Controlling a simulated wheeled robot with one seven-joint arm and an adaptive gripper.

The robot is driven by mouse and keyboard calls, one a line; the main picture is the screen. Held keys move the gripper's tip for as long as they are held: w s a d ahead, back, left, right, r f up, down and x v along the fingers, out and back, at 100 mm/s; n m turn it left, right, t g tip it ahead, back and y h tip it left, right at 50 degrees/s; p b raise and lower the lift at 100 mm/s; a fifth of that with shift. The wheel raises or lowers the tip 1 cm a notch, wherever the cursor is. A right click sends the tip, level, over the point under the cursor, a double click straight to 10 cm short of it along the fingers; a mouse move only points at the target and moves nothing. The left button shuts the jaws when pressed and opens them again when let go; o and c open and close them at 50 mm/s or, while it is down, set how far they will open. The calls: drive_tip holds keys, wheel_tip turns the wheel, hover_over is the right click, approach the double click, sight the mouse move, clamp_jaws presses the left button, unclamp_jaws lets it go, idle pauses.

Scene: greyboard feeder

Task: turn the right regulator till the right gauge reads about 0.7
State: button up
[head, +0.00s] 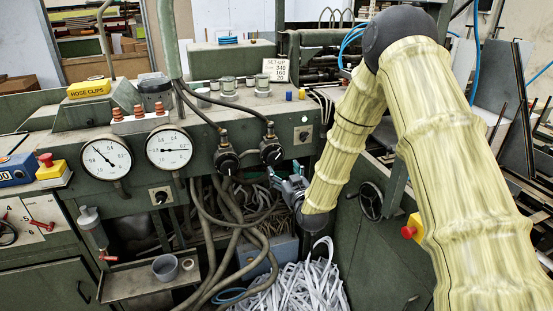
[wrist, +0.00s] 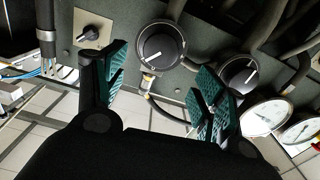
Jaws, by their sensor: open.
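The right regulator (head: 271,151) is a round black knob with a white mark on the green panel. In the wrist view it (wrist: 161,47) lies beyond the fingertips, across the gap between them. My gripper (head: 284,181) is open and empty, just below and right of that knob in the head view; its teal-padded fingers (wrist: 160,70) spread wide in the wrist view. I see no contact with the knob. The right gauge (head: 169,148) has a white face, its needle pointing roughly right; the exact value is too small to read. It also shows, tilted, in the wrist view (wrist: 263,117).
The left regulator (head: 227,161) sits close beside the right one, near one finger in the wrist view. The left gauge (head: 106,158) is farther left. A small switch (head: 302,135) is right of the knobs. Hoses (head: 220,215) hang below, over shredded strips (head: 305,285).

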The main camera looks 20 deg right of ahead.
sight(275, 159)
drive_tip(key=w+p, duration=0.2)
drive_tip(key=w, duration=0.6)
drive_tip(key=shift+w+a, duration=0.15)
drive_tip(key=shift+w, duration=0.15)
drive_tip(key=shift+c, duration=0.4)
drive_tip(key=c, duration=0.9)
